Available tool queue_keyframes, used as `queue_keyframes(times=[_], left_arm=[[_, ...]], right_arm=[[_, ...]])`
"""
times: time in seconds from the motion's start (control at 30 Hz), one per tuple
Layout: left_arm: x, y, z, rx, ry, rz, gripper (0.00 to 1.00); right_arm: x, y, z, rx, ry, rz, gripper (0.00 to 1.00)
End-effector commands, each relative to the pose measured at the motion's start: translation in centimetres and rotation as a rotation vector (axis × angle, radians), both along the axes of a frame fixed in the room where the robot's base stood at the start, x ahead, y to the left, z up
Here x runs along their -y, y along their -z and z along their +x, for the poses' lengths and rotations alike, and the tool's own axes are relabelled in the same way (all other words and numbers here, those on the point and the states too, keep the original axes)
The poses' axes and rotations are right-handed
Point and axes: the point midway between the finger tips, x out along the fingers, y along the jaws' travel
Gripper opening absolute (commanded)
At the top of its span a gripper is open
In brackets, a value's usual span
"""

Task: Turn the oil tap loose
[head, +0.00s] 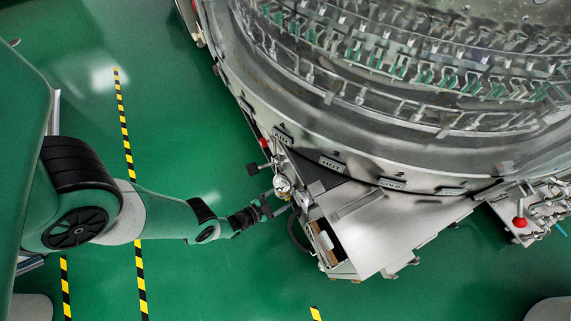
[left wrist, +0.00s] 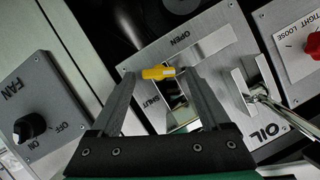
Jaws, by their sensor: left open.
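My left gripper (left wrist: 158,80) is open, its two dark fingers reaching up the left wrist view. A yellow-tipped handle (left wrist: 158,73) shows between the fingertips, over a plate marked OPEN and SHUT; I cannot tell whether the fingers touch it. Further right is a red knob (left wrist: 313,45) with the words TIGHT and LOOSE, cut by the picture edge. In the head view my left gripper (head: 268,207) is at the washer's lower left side. My right gripper is not in view.
A FAN panel with a black knob (left wrist: 30,128) stands at the left. The large round steel washer (head: 345,150) fills the upper right of the head view. A sloped metal housing (head: 400,225) juts out beside my gripper. Green floor (head: 210,285) is free below my arm.

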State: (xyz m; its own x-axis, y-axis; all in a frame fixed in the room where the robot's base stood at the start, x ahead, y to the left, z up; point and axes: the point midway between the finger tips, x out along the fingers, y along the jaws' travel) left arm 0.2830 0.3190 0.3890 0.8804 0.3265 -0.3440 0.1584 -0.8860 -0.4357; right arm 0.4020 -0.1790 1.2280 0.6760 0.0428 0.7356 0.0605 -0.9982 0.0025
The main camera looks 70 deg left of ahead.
Motion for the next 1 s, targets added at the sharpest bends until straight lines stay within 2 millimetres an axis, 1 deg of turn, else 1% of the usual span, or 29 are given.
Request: queue_keyframes(times=[0.07,0.17,0.2,0.37,0.5,0.53,0.73,1.0], left_arm=[[0.01,-0.02,-0.01,0.000,0.000,0.000,0.80],[0.03,-0.02,-0.02,0.000,0.000,0.000,0.64],[0.02,-0.01,-0.02,0.000,0.001,0.000,0.57],[0.02,-0.02,-0.01,0.000,0.000,0.000,0.28],[0.02,-0.04,0.01,0.001,0.000,0.000,0.03],[0.02,-0.04,0.01,0.001,0.000,0.000,0.00],[-0.09,-0.12,0.04,0.011,-0.001,-0.034,0.00],[-0.51,-0.07,-0.05,0.048,-0.004,-0.250,0.00]], right_arm=[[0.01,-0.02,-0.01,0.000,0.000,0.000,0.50],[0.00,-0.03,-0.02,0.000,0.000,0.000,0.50],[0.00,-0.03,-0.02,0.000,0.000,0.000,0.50],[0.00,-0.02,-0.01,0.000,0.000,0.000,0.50],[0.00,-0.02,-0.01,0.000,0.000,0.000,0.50],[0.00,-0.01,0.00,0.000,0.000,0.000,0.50],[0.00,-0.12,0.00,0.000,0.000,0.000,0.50],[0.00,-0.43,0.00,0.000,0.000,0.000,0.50]])
